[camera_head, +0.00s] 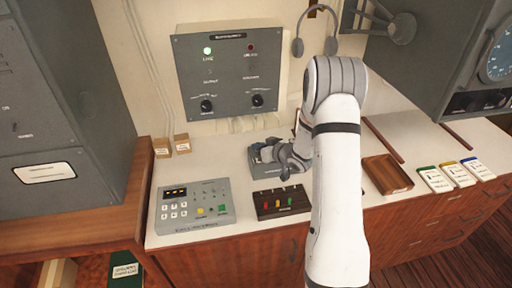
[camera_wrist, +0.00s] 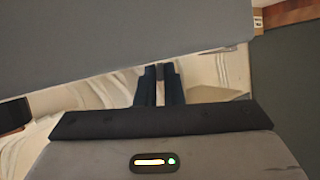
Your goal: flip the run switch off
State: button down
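My gripper (camera_head: 287,163) is low over the white desk, beside a small grey box (camera_head: 262,158) that it and my arm partly hide. No switch marked as run can be made out; any on that box's face is hidden or too small to tell. In the wrist view my gripper's two dark fingers (camera_wrist: 160,84) stand close together, with a narrow pale strip between them. I cannot tell whether they are shut or hold anything. A large plain grey surface (camera_wrist: 120,45) fills the upper part of the wrist view, very near.
A grey wall panel (camera_head: 228,77) with a lit green lamp and two knobs hangs behind. A keypad console (camera_head: 194,205) and a dark box with coloured switches (camera_head: 282,202) stand in front. A wooden tray (camera_head: 387,174) and several cards lie to the right.

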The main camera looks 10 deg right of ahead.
jog(key=shift+f+b, duration=0.2)
jog(key=shift+b, duration=0.7)
jog(key=shift+f+t+b, duration=0.1)
jog(key=shift+t+b, duration=0.2)
jog(key=shift+b, duration=0.3)
jog(key=shift+s+b, duration=0.15)
jog(key=shift+b, duration=0.65)
jog(key=shift+r+n+t, duration=0.3)
jog(key=c, duration=1.8)
grip_release()
jog(key=shift+c, duration=0.2)
jog(key=shift+s+d, duration=0.1)
jog(key=b+v, duration=0.1)
jog(key=v, duration=0.6)
jog(key=shift+s+d+r, duration=0.1)
jog(key=shift+s+d, duration=0.05)
jog(key=shift+s, duration=0.1)
